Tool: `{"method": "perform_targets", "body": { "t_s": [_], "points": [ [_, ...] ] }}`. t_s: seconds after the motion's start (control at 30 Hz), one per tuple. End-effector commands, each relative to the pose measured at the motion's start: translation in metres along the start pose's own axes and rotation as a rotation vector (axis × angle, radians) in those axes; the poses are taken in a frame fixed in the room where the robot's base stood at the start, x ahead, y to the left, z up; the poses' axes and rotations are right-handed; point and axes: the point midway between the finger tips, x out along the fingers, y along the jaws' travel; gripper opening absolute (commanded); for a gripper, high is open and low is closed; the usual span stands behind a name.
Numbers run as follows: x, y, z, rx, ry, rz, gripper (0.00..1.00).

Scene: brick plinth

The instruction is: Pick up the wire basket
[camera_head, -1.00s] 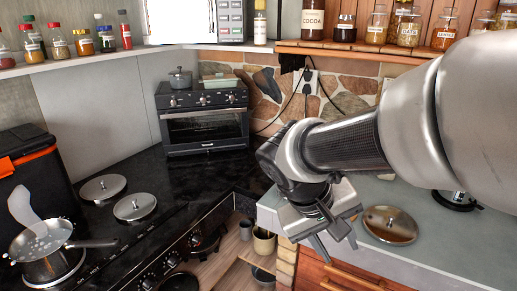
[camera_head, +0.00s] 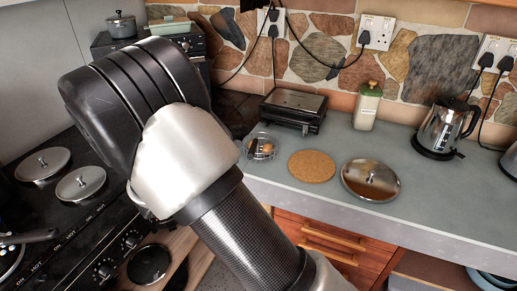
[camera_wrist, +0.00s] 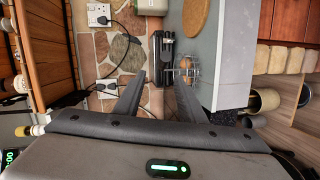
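The small wire basket (camera_head: 262,147) stands on the grey-green counter, near its left edge, with brown egg-like things inside. In the wrist view the wire basket (camera_wrist: 187,66) shows just beyond and to the right of my fingertips. My gripper (camera_wrist: 159,82) is open there, its two dark fingers apart with nothing between them. The basket is outside the fingers, and I see no contact. In the head view my arm hides the gripper.
A black grill (camera_head: 293,110) stands close behind the basket. A round cork mat (camera_head: 311,166) and a metal lid (camera_head: 370,180) lie to its right. The hob with lids (camera_head: 80,183) is left.

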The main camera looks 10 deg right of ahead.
Motion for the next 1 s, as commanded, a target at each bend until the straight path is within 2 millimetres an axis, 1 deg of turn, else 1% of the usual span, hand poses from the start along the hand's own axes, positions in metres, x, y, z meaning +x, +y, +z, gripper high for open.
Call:
{"method": "perform_targets", "body": {
  "t_s": [0.03,0.1,0.2,0.3,0.57,0.8,0.9,1.0],
  "points": [
    [0.012,0.001,0.001,0.000,-0.004,0.001,0.36],
    [0.027,0.001,0.001,0.000,-0.004,0.001,0.36],
    [0.045,0.001,0.001,0.000,-0.003,0.001,0.36],
    [0.057,0.000,0.001,-0.001,-0.002,-0.001,0.36],
    [0.071,-0.001,0.000,0.001,-0.002,-0.001,0.36],
    [0.106,-0.004,-0.001,0.000,-0.003,-0.001,0.36],
    [0.115,-0.005,-0.001,0.000,-0.002,-0.001,0.36],
    [0.116,-0.005,-0.002,0.001,-0.001,-0.002,0.36]
  ]
}}
